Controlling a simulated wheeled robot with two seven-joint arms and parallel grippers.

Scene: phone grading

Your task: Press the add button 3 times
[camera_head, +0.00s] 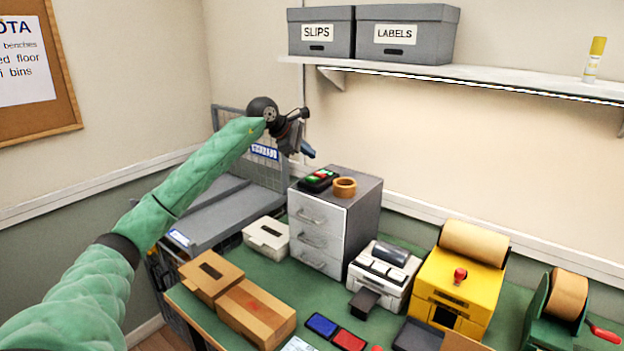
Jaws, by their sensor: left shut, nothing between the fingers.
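A small black box (318,181) with a green part and a red part on top lies on the grey drawer cabinet (364,197). Any marking that names an add button is too small to read. My left arm, in a green quilted sleeve, reaches in from the left. My left gripper (308,152) is shut and empty, its tip pointing down and to the right. It appears above and slightly behind the black box, apart from it. My right gripper is not in view.
A tape roll (344,187) sits beside the black box on the cabinet. A white-grey machine (384,272), a yellow dispenser (458,282) and cardboard boxes (256,312) stand on the green bench. A wall shelf (470,80) with grey boxes hangs above. A wire cage (228,122) stands behind the gripper.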

